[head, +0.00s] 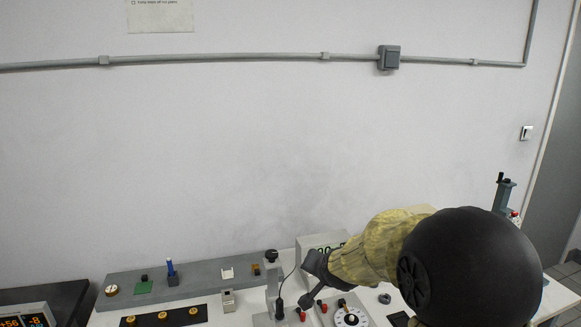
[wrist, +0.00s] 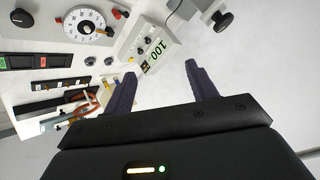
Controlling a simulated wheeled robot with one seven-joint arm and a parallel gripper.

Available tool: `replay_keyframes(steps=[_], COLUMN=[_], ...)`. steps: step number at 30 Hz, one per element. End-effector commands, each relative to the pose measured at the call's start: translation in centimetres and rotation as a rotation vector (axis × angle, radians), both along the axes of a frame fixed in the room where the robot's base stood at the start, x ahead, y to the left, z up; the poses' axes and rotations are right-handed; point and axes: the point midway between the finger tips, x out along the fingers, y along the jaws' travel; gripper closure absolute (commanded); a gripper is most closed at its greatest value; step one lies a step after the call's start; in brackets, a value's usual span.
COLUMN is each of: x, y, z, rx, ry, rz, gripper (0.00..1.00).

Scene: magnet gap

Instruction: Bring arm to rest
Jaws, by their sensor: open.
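In the wrist view my gripper (wrist: 157,90) is open, its two dark fingers apart with nothing between them. In the head view my arm, in a yellowish sleeve with a large black joint, reaches in from the right, and my gripper (head: 309,299) is over the right part of the bench, its fingertips hard to make out. Below it is a panel with a white round dial (head: 351,318); the dial also shows at the upper left of the wrist view (wrist: 85,27). A meter with a lit display (wrist: 152,54) lies beyond the fingers.
A long grey rail (head: 205,277) with small mounted parts runs along the back of the bench. A black strip with brass knobs (head: 163,316) lies in front. A display unit (head: 28,318) stands at the far left. A dark upright device (head: 503,194) stands at the right.

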Motion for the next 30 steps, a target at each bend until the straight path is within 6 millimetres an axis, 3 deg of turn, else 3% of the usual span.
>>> replay_keyframes(steps=[1,9,13,17,30], x=[-2.9,-17.9,-22.7,-24.3,-24.1], y=[-1.3,-6.2,-7.5,-7.9,-7.8], z=[-0.6,-4.7,-5.7,-6.1,-6.1], rx=[-0.053,-0.275,-0.325,-0.341,-0.339], ry=[0.068,0.424,0.531,0.569,0.566], rz=[0.039,0.280,0.359,0.387,0.385], gripper=[0.43,0.43,0.43,0.43,0.43])
